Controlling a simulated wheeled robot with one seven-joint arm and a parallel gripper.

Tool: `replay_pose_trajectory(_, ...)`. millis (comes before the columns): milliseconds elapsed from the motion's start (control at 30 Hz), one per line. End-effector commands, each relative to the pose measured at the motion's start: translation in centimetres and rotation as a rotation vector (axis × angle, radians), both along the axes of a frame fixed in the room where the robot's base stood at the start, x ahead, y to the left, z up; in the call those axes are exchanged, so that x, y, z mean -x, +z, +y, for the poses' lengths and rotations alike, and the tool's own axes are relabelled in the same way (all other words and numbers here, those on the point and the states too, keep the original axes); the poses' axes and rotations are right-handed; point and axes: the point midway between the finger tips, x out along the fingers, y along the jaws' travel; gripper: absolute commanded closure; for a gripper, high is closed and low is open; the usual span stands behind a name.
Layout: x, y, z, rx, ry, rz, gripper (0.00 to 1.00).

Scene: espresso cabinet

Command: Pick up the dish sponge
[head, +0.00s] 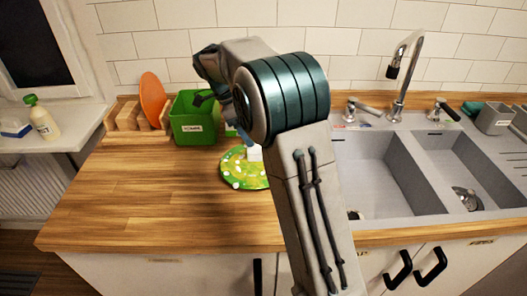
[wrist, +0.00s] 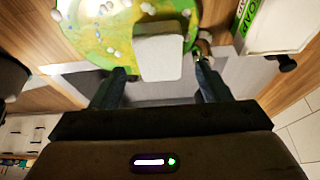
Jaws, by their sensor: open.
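A pale, plain rectangular block (wrist: 158,57) lies over a round green mat (wrist: 85,30) in the wrist view; it may be the dish sponge, but I cannot be sure. In the head view the block (head: 254,153) shows small and white beside my arm, over the dotted mat (head: 232,172). My gripper (wrist: 161,68) is open, with one dark blue finger on each side of the block's near end. I cannot tell whether the fingers touch it. In the head view my arm hides most of the gripper.
A green bin (head: 194,122) and an orange plate in a wooden rack (head: 153,98) stand behind. A white box with green letters (wrist: 275,25) is close to the right finger. The sink (head: 385,170) and tap (head: 402,75) are right; the left counter (head: 130,205) is clear.

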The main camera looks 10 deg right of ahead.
Motion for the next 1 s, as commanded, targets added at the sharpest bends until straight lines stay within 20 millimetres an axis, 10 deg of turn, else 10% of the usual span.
replay_pose_trajectory(833, 0.9, -6.0, -2.9, -0.002, 0.003, -0.001, 0.3)
replay_pose_trajectory(1000, 0.9, -6.0, -2.9, -0.002, 0.003, -0.001, 0.63)
